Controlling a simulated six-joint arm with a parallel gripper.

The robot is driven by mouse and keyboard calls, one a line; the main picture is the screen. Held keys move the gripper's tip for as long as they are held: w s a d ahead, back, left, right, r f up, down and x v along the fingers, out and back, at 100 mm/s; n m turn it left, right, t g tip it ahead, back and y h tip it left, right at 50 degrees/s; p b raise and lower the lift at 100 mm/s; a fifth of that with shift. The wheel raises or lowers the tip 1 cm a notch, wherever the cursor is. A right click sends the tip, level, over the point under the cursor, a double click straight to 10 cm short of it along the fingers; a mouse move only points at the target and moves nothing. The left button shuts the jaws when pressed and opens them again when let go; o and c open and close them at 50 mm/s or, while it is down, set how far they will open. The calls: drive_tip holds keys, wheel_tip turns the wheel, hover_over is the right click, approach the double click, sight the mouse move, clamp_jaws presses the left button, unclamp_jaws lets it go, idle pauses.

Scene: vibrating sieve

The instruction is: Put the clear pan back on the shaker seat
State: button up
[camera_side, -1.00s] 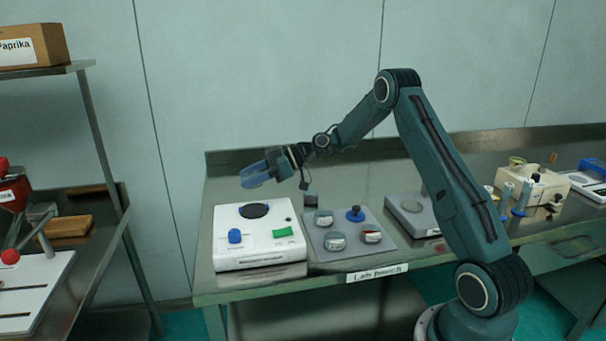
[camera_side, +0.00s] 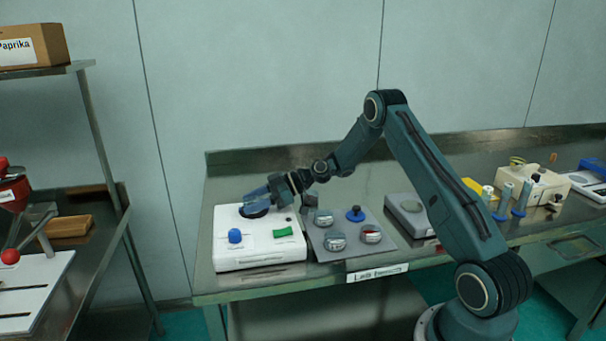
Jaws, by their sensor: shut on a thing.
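The shaker is a white box (camera_side: 262,257) at the left end of the steel bench. Its seat is a dark round disc (camera_side: 253,212) on the top, towards the back. My gripper (camera_side: 270,193) is shut on the clear bluish pan (camera_side: 256,198), just over the seat. The pan overlaps the seat in this view. I cannot tell whether it touches the seat or is slightly above it. The gripper fingers partly hide the pan.
The shaker top also has a blue knob (camera_side: 235,236) and a green button (camera_side: 283,232). A grey tray (camera_side: 345,252) with several small jars and a blue-knobbed piece stands right of it. A grey scale (camera_side: 408,212) is farther right.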

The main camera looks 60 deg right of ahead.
drive_tip(key=shift+f, duration=0.2)
drive_tip(key=o, duration=1)
drive_tip(key=shift+r, duration=0.15)
drive_tip(key=shift+s+d+r, duration=0.1)
drive_tip(key=shift+d, duration=0.05)
drive_tip(key=v, duration=1.1)
drive_tip(key=shift+s+d, duration=0.25)
drive_tip(key=shift+a+r, duration=0.1)
drive_tip(key=shift+a, duration=0.05)
